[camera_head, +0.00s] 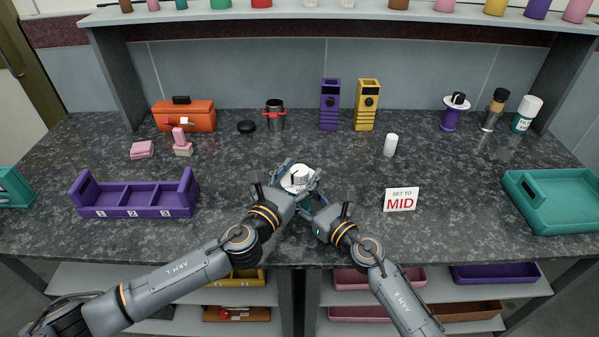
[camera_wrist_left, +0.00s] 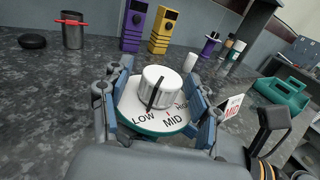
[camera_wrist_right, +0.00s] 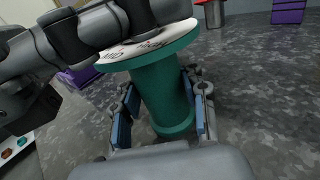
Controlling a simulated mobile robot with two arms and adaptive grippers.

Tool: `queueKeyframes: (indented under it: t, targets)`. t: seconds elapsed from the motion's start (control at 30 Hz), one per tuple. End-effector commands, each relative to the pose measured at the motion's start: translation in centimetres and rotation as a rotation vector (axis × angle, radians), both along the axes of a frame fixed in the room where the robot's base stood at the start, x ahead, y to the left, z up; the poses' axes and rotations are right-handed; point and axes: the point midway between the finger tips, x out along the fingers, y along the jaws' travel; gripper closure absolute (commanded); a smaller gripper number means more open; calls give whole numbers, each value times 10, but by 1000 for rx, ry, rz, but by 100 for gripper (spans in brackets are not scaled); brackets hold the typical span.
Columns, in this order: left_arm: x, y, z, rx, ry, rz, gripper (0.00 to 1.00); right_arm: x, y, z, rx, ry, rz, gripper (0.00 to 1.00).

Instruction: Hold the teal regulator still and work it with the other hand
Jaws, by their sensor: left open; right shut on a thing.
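The teal regulator (camera_wrist_right: 165,85) stands on the dark counter, with a white dial face (camera_wrist_left: 130,108) marked LOW, MID and another partly hidden word. Its white ribbed knob (camera_wrist_left: 160,84) has a black pointer line that points between LOW and MID, nearer LOW. My left gripper (camera_wrist_left: 160,90) is open, with its fingers on either side of the knob from above. My right gripper (camera_wrist_right: 162,112) is shut on the teal body below the dial, which looks upright. The sign (camera_head: 401,199) reads "SET TO MID".
A purple three-compartment tray (camera_head: 135,212) lies at the left and a teal tray (camera_head: 560,205) at the right. A white cylinder (camera_head: 390,145) stands behind the sign. Purple (camera_head: 330,105) and yellow (camera_head: 367,105) devices stand at the back. The counter around the regulator is clear.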

Motion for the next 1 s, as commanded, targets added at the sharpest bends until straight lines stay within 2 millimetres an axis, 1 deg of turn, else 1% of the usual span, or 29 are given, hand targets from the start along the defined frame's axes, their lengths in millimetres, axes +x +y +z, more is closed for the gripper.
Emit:
queueKeyframes:
  t: [0.27, 0.3, 0.37, 0.4, 0.47, 0.5, 0.53, 0.67, 0.77, 0.87, 1.0]
  targets:
    - [1, -1, 0, 0, 0, 0, 38, 0, 0, 0, 0, 0, -1, 98]
    - [1, -1, 0, 0, 0, 0, 47, 0, 0, 0, 0, 0, -1, 98]
    - [1, -1, 0, 0, 0, 0, 59, 0, 0, 0, 0, 0, -1, 98]
    - [1, -1, 0, 0, 0, 0, 67, 0, 0, 0, 0, 0, -1, 98]
    - [1, -1, 0, 0, 0, 0, 79, 0, 0, 0, 0, 0, -1, 98]
    - [1, -1, 0, 0, 0, 0, 87, 0, 0, 0, 0, 0, -1, 98]
    - [1, 0, 0, 1, 0, 0, 94, 0, 0, 0, 0, 0, -1, 98]
    - [1, -1, 0, 0, 0, 5, 94, 0, 0, 0, 0, 0, -1, 98]
    - [1, -2, 0, -2, -1, 40, 94, 0, -1, 0, 0, 0, -1, 98]
    - [0, -4, 0, -4, 0, 112, 95, 0, 0, 0, 0, 0, -1, 98]
    - [1, -4, 0, -4, 2, 256, 95, 0, 0, 0, 0, 0, 0, 98]
